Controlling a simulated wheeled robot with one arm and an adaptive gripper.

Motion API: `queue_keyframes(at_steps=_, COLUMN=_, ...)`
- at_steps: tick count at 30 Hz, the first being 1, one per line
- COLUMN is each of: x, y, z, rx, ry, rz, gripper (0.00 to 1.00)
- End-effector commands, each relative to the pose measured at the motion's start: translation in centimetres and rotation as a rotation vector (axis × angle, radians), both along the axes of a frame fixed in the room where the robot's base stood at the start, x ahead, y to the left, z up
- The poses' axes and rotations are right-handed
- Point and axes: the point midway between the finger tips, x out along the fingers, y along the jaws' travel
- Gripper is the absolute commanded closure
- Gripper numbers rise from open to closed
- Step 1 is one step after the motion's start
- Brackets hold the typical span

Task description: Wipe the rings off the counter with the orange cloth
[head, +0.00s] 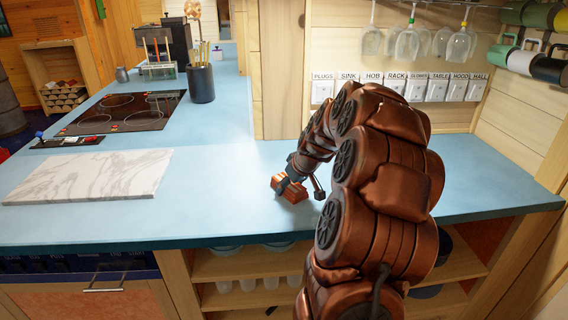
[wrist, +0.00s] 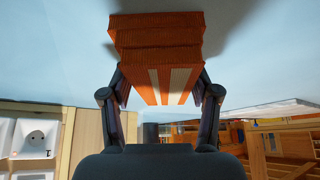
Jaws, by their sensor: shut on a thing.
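The orange cloth (head: 291,189) is a thick folded block on the blue counter (head: 230,215), right of the marble board. My gripper (head: 284,184) is shut on it. In the wrist view the folded orange cloth (wrist: 158,50) with pale stripes sits between the two dark fingers of my gripper (wrist: 160,92). The cloth is at or very near the counter surface; whether it presses on it I cannot tell. No rings show clearly on the blue surface; my arm hides part of the counter to the right.
A marble board (head: 90,176) lies on the counter at left, with a black hob (head: 122,112) behind it. A dark utensil pot (head: 201,84) stands further back. Labelled switches (head: 400,88) line the wall, with glasses (head: 407,44) hanging above. The counter between board and cloth is clear.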

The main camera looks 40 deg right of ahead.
Motion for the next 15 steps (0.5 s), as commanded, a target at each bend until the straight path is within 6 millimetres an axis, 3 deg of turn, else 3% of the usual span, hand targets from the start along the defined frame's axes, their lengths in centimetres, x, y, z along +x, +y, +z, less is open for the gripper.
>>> queue_keyframes(at_steps=9, x=-0.7, y=-1.8, z=0.2, rx=0.003, ry=0.005, rz=-0.008, gripper=0.72)
queue_keyframes(at_steps=15, x=-0.2, y=-0.1, z=-0.2, rx=-0.002, ry=0.001, rz=-0.002, gripper=0.72)
